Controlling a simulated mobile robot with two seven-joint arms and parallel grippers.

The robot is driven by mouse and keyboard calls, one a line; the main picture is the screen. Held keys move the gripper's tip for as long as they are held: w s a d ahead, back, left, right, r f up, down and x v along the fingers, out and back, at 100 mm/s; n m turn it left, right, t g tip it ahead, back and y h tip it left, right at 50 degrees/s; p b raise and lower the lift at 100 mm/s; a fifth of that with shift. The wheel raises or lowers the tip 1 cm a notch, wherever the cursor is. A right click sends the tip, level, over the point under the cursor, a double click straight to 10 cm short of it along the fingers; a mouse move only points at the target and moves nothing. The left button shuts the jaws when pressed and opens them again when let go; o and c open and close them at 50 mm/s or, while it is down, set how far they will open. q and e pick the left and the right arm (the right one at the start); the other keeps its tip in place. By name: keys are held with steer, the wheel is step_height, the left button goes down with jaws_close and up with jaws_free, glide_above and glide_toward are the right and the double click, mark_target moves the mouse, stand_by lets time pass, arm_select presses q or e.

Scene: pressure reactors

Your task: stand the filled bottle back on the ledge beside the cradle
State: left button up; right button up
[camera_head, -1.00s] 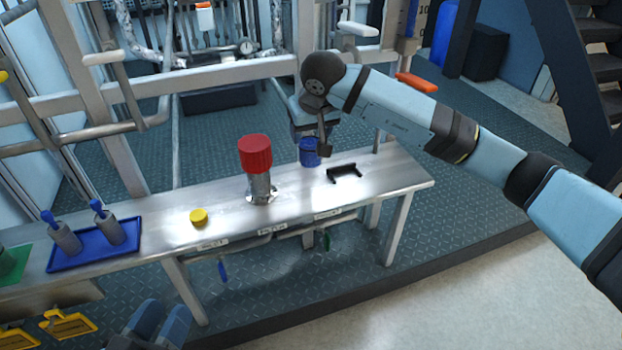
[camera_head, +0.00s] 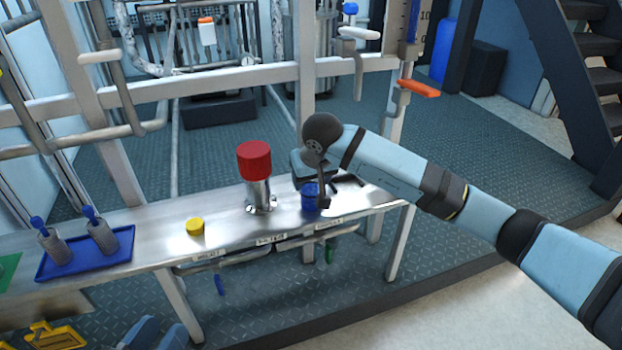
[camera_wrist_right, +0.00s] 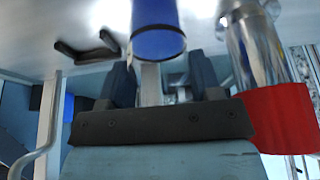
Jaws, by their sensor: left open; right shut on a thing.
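The bottle is a blue cylinder (camera_head: 310,199) at the right part of the metal ledge (camera_head: 225,221). My right gripper (camera_head: 318,180) is shut on it, with the hand partly covering it. In the right wrist view the blue bottle (camera_wrist_right: 157,42) stands out just past the fingertips. I cannot tell whether its base touches the ledge. The black cradle (camera_head: 346,181) lies just right of it, mostly hidden behind my right arm; it shows in the wrist view (camera_wrist_right: 85,48).
A silver cylinder with a red top (camera_head: 255,162) stands close left of the bottle. A yellow cap (camera_head: 195,227) lies further left. A blue tray (camera_head: 122,250) holds two grey cylinders with blue tops. Pipe frames rise behind the ledge; valves hang under its front.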

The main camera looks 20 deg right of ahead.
steer(key=shift+f, duration=0.15)
steer(key=o, duration=1.1)
